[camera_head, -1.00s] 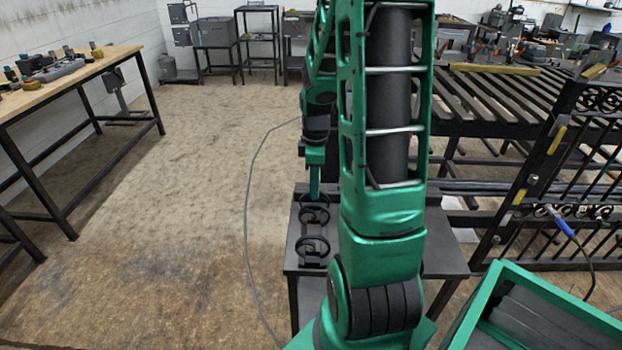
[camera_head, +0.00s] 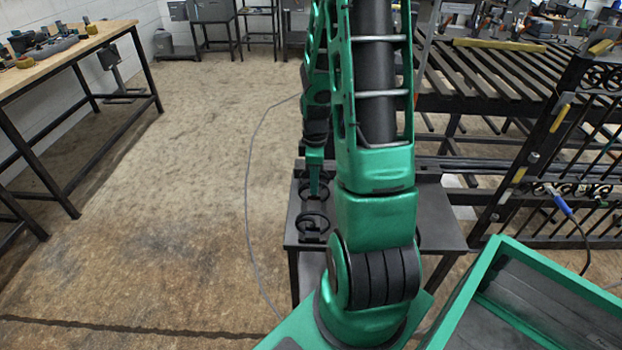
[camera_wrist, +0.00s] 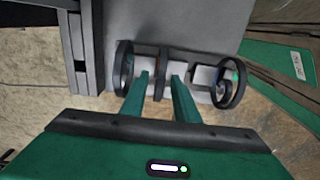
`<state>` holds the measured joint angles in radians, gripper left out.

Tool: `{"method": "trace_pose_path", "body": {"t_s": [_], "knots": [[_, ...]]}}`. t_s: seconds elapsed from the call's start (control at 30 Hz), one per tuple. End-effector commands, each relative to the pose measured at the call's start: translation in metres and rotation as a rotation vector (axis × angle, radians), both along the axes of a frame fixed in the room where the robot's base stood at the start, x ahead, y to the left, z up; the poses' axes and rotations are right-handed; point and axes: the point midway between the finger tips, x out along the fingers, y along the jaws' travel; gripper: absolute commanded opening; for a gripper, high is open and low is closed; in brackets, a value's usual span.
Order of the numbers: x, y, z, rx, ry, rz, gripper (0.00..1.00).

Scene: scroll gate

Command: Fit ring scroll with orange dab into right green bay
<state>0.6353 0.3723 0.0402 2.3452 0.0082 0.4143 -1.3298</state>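Several dark scrolls stand in a row on a small dark table (camera_head: 440,225). In the wrist view, a middle ring (camera_wrist: 160,60) shows nearly edge-on, between my fingers. A second ring (camera_wrist: 123,68) stands to its left. An orange dab is too small to tell for sure on the middle ring. My gripper (camera_wrist: 160,82) is open, its green fingers apart on either side of the middle ring; contact cannot be told. In the head view my gripper (camera_head: 314,190) is at the far ring. No green bay is identifiable.
A black gate frame (camera_head: 535,150) with scrolls and bars stands at the right. A green-rimmed bin (camera_head: 530,255) is at the lower right. A slatted table (camera_head: 480,75) is behind. A cable (camera_head: 248,200) lies on the floor. Open floor spreads to the left.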

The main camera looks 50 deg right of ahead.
Motion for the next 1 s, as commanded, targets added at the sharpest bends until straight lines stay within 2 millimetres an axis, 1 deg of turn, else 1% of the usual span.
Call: {"method": "trace_pose_path", "body": {"t_s": [0.2,0.23,0.33,0.37,0.67,1.0], "knots": [[0.000,0.000,0.000,0.000,0.000,0.000,0.28],[0.000,0.000,0.000,0.000,0.000,0.000,0.26],[0.000,0.000,0.000,0.000,0.000,0.000,0.02],[0.000,0.000,0.000,0.000,0.000,0.000,0.00],[0.000,0.000,0.002,-0.001,-0.001,0.000,0.00],[0.001,0.000,0.010,-0.001,-0.002,0.001,0.00]]}}
